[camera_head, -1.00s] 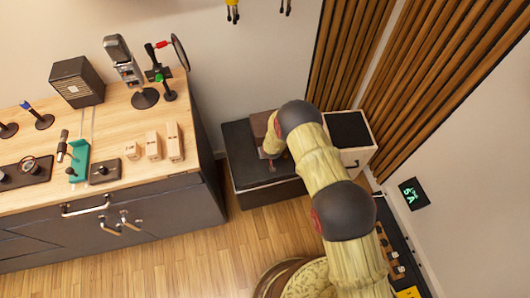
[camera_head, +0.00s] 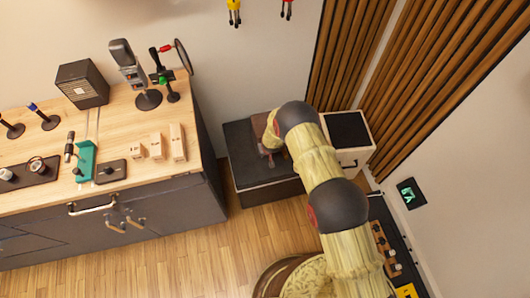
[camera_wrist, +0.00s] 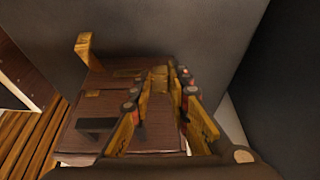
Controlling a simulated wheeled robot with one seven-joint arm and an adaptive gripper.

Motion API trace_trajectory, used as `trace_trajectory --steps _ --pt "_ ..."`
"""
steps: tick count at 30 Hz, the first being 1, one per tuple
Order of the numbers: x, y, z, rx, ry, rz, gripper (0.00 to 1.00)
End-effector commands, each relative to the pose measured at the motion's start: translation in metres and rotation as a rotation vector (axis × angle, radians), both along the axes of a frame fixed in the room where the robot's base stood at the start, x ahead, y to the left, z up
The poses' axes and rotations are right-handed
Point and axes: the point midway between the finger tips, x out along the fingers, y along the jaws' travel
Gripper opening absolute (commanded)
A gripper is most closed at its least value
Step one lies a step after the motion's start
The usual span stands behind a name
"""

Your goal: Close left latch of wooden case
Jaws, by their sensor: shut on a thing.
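The dark brown wooden case (camera_wrist: 120,78) fills the middle of the wrist view, with brass-coloured fittings. One brass latch piece (camera_wrist: 85,46) stands up at the case's left. Another brass piece (camera_wrist: 158,74) lies between my fingertips. My gripper (camera_wrist: 158,92) reaches over the case, its two fingers converging and shut on that brass piece; the exact contact is hard to see. In the head view my gripper (camera_head: 268,157) is low over the black box, and my arm hides most of the case.
The case rests on a black box (camera_head: 240,148) against the wall. A white cabinet with a dark top (camera_head: 347,130) stands close at its right. A wooden workbench (camera_head: 60,195) with microphones and small blocks is at left. Floor (camera_head: 200,235) in front is clear.

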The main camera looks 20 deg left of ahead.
Motion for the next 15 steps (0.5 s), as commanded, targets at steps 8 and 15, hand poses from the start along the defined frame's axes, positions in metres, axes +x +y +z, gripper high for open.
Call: trace_trajectory --steps 8,15 --pt "0.0001 -0.0001 -0.0004 0.001 -0.001 0.0 0.3" --pt "-0.0001 -0.0001 -0.0003 0.0 0.0 0.0 0.36"
